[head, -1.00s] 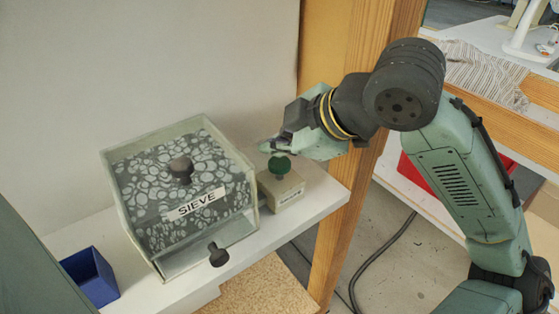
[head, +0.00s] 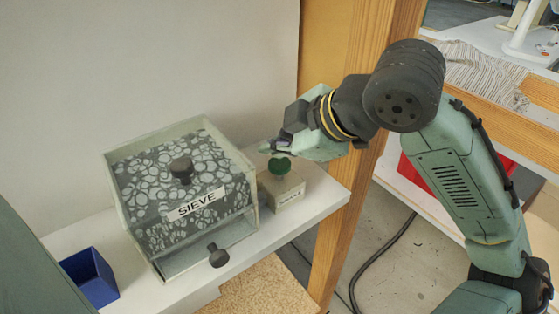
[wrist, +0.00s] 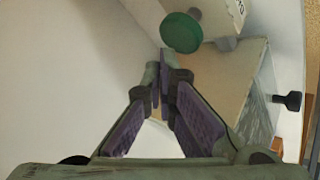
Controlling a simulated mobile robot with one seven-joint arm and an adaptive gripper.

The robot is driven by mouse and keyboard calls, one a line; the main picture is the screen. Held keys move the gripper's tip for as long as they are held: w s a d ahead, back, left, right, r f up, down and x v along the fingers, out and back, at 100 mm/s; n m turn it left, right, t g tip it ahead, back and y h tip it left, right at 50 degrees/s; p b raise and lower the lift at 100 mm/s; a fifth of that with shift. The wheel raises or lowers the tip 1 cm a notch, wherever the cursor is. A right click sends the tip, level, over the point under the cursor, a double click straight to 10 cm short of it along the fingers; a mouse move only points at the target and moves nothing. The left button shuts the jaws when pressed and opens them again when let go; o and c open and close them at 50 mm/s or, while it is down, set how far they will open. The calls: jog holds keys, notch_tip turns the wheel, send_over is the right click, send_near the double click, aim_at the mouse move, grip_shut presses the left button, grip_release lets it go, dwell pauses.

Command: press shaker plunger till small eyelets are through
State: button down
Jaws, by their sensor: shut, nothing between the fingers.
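The shaker is a small beige box (head: 281,191) with a round green plunger (head: 280,166) on top. It stands on the white shelf, right of the sieve (head: 197,237). The sieve is a clear-walled box with a black-knobbed top, pale ring-like eyelets (head: 158,182) seen on dark ground, and a black knob in front. My gripper (head: 268,148) is shut and empty, its tips just above and behind the plunger in the head view. In the wrist view, the plunger (wrist: 181,33) appears just beyond the fingertips (wrist: 158,66). I cannot tell whether they touch.
A blue open bin (head: 91,277) stands left of the sieve. A wooden post (head: 345,200) rises right of the shelf (head: 325,190), close to my arm. The wall is behind. A red container (head: 410,177) lies beyond the post.

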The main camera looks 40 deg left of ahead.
aim_at(272, 163)
jog(key=shift+f, duration=0.35)
jog(key=shift+f+b, duration=1)
jog(key=shift+f, duration=0.25)
dwell(1.1)
jog(key=shift+r, duration=0.15)
jog(key=shift+r+p, duration=1.55)
jog(key=shift+p, duration=0.05)
notch_tip(272, 163, up, 5)
jog(key=p, duration=0.4)
dwell(0.4)
